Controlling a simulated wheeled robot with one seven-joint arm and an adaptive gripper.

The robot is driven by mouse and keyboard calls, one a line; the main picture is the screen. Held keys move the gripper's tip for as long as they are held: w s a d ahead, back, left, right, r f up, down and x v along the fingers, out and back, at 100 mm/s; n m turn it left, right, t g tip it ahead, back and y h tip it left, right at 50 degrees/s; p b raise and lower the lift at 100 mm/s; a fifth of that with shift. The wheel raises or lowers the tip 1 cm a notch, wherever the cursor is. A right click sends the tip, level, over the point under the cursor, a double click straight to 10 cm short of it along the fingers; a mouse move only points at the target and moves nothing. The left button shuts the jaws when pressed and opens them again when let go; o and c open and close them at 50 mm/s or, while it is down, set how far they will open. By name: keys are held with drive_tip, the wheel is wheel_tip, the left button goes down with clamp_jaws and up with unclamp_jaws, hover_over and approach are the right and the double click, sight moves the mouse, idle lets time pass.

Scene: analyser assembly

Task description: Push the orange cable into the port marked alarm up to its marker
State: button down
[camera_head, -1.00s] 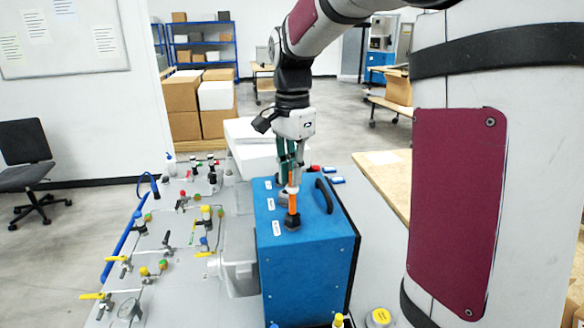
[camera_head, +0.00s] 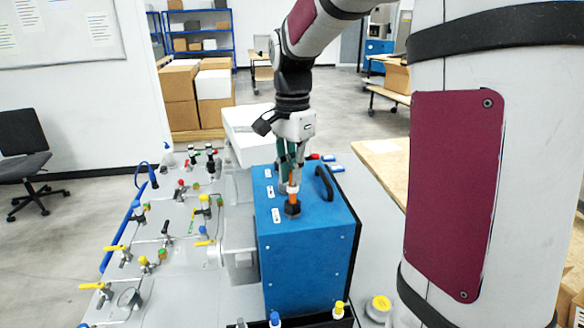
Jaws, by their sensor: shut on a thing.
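The blue analyser box (camera_head: 308,255) stands on the bench with a row of ports along its top. The orange cable (camera_head: 292,197) stands upright, its lower end in the nearest black port (camera_head: 292,210). Only a short orange length shows above that port, with a pale band near the fingertips. My gripper (camera_head: 290,182) is shut on the cable, pointing down just above the port. White labels, one of them the nearest label (camera_head: 276,215), sit left of the ports; their print is too small to read. The other ports are partly hidden behind my gripper.
A black handle (camera_head: 324,183) rises from the box top just right of the cable. A panel of valves and fittings (camera_head: 165,240) lies to the left. A white box (camera_head: 248,135) stands behind, and small blue and red caps (camera_head: 328,158) lie beyond the analyser.

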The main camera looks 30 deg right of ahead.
drive_tip(key=shift+f+b, duration=0.3)
drive_tip(key=shift+f, duration=0.9)
drive_tip(key=c, duration=1.6)
unclamp_jaws()
drive_tip(key=shift+o, duration=0.2)
drive_tip(key=shift+r, duration=0.1)
drive_tip(key=shift+r+p, duration=1.2)
drive_tip(key=shift+r, duration=2.2)
drive_tip(key=shift+a, duration=0.1)
